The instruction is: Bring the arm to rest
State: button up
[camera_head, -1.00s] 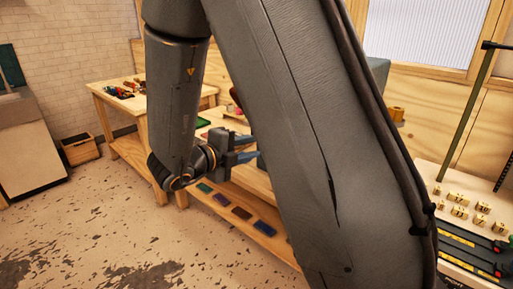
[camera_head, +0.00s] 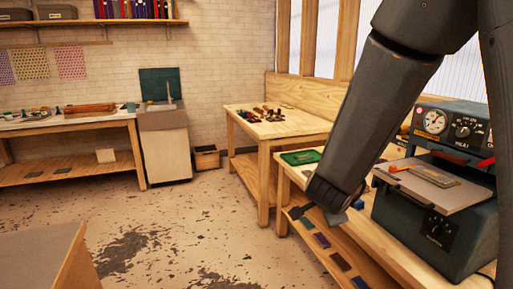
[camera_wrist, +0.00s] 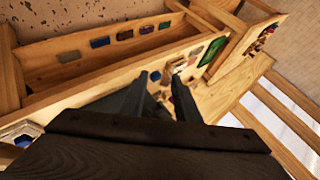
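My arm (camera_head: 372,110) comes down from the upper right in the head view, in front of the workbench and a teal machine. Its lower end is over the bench's left end, and my gripper is mostly hidden there. In the wrist view my gripper (camera_wrist: 162,80) shows two dark fingers with a clear gap between them. Nothing is seen held in the gap. Small items on the bench (camera_wrist: 70,85) show beyond the fingertips; whether any touches them cannot be told.
The teal machine (camera_head: 435,237) with a gauge stands close right of my arm. A green tray (camera_head: 300,157) lies on the bench, with colored pieces on the shelf below. A wooden table (camera_head: 275,128) stands behind. Floor (camera_head: 165,225) at left is open; a table corner (camera_head: 40,262) is nearer.

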jog(key=s+f+n+g+y, duration=0.1)
jog(key=s+n+g, duration=0.3)
jog(key=s+n, duration=0.4)
jog(key=s+f+n+g+y, duration=0.2)
jog(key=s+f+n+g, duration=0.2)
jog(key=s, duration=0.9)
jog(key=a+n, duration=0.1)
jog(key=n, duration=0.2)
jog(key=shift+s+n, duration=0.2)
jog(key=shift+n, duration=0.2)
jog(key=shift+f, duration=0.1)
